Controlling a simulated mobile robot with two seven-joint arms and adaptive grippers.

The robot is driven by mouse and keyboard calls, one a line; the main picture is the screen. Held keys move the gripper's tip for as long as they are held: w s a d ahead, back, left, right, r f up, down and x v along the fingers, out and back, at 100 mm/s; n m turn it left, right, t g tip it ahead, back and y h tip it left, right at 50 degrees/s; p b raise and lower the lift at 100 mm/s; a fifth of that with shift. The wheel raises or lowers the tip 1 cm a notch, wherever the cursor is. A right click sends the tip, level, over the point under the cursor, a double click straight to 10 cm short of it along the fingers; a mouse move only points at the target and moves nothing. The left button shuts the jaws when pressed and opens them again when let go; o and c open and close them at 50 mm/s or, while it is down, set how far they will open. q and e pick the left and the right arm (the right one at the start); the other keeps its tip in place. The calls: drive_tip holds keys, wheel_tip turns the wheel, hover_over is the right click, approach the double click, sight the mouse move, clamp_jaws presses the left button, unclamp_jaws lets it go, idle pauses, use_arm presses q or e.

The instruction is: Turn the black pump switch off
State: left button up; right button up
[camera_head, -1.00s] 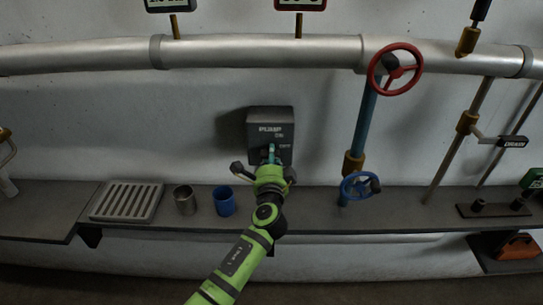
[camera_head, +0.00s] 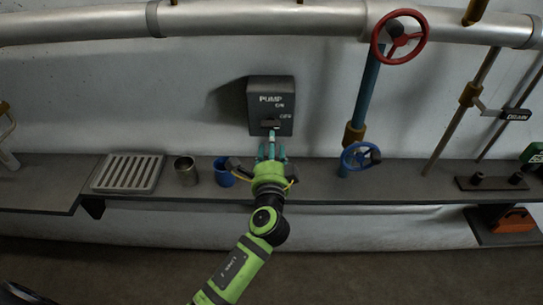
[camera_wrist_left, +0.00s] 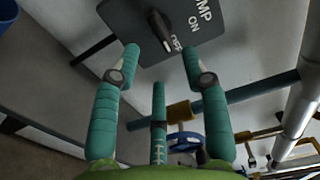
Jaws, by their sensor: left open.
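The black pump switch is a lever (camera_head: 270,123) on a dark box (camera_head: 258,91) on the wall, marked PUMP, ON and OFF. The lever sits low on the box, its end beside the OFF mark. In the left wrist view the lever (camera_wrist_left: 160,27) also lies by OFF. My left gripper (camera_head: 272,152) is just below the box, with its teal fingers pointing up at it. In the left wrist view the fingers of this gripper (camera_wrist_left: 160,56) are spread and empty, apart from the lever. My right gripper is not in view.
A shelf (camera_head: 330,190) runs below, with a drain grate (camera_head: 128,172), a metal cup (camera_head: 185,170) and a blue cup (camera_head: 223,172), partly behind my gripper. To the right are a red valve wheel (camera_head: 399,54) and a blue one (camera_head: 361,156).

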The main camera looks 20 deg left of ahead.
use_arm(q)
drive_tip(key=shift+v, duration=1.7)
